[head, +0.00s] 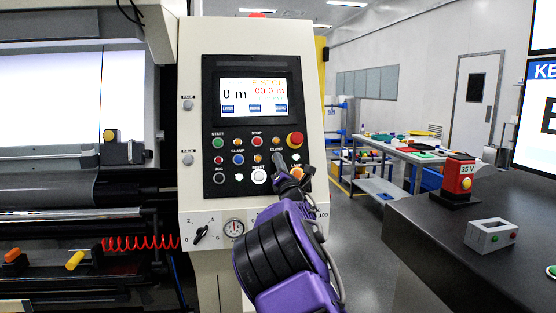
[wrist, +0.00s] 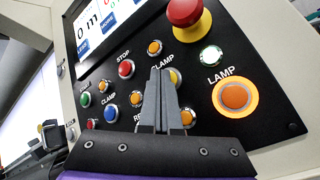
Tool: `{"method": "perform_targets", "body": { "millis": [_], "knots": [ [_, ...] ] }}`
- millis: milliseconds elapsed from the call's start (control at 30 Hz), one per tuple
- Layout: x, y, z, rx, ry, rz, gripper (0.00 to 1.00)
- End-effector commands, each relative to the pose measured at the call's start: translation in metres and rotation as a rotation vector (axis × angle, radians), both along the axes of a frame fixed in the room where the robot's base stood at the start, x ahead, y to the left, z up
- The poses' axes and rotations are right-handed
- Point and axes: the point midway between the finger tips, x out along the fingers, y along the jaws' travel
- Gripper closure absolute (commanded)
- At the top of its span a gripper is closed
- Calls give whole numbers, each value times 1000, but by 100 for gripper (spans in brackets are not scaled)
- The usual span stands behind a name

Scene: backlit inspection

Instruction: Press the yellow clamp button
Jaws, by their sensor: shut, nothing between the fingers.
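The yellow clamp button (wrist: 176,78) sits on the black control panel under a CLAMP label. In the wrist view its left part is hidden behind my fingertips; in the head view my gripper covers its place. My gripper (wrist: 161,72) is shut and empty, its tips over the panel at the button's left edge. It also shows in the head view (head: 278,158), reaching up to the panel's lower right. I cannot tell whether the tips touch the button. The blue clamp button (wrist: 83,113) is further left, also shown in the head view (head: 238,159).
A red emergency stop (wrist: 186,12) on a yellow base is above, and a lit orange LAMP button (wrist: 234,97) is to the right. Several small orange buttons and a red STOP button (wrist: 126,69) are close by. A dark table (head: 430,240) stands at right.

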Motion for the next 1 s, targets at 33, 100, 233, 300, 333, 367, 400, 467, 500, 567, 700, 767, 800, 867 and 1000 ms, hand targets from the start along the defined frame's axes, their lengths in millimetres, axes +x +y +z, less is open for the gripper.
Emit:
{"method": "perform_targets", "body": {
  "millis": [33,100,233,300,333,367,400,467,500,567,700,767,800,867,1000],
  "knots": [
    [-2,0,-1,1,0,1,100],
    [-3,0,-1,0,-1,1,100],
    [-6,-1,1,1,0,0,100],
    [-7,-1,2,1,0,0,100],
    [-7,-1,2,1,0,0,100],
    [-7,-1,2,1,0,0,100],
    [-7,-1,2,0,0,0,100],
    [-7,-1,2,0,0,0,100],
    [-7,-1,2,0,0,0,100],
    [-9,-1,3,1,0,0,100],
    [-20,-3,7,2,-2,1,100],
    [-25,-4,8,1,-1,1,100],
    [-29,-5,12,2,-2,0,100],
    [-34,-6,15,1,-1,1,100],
    [-47,-9,20,1,0,0,100]
  ]
}}
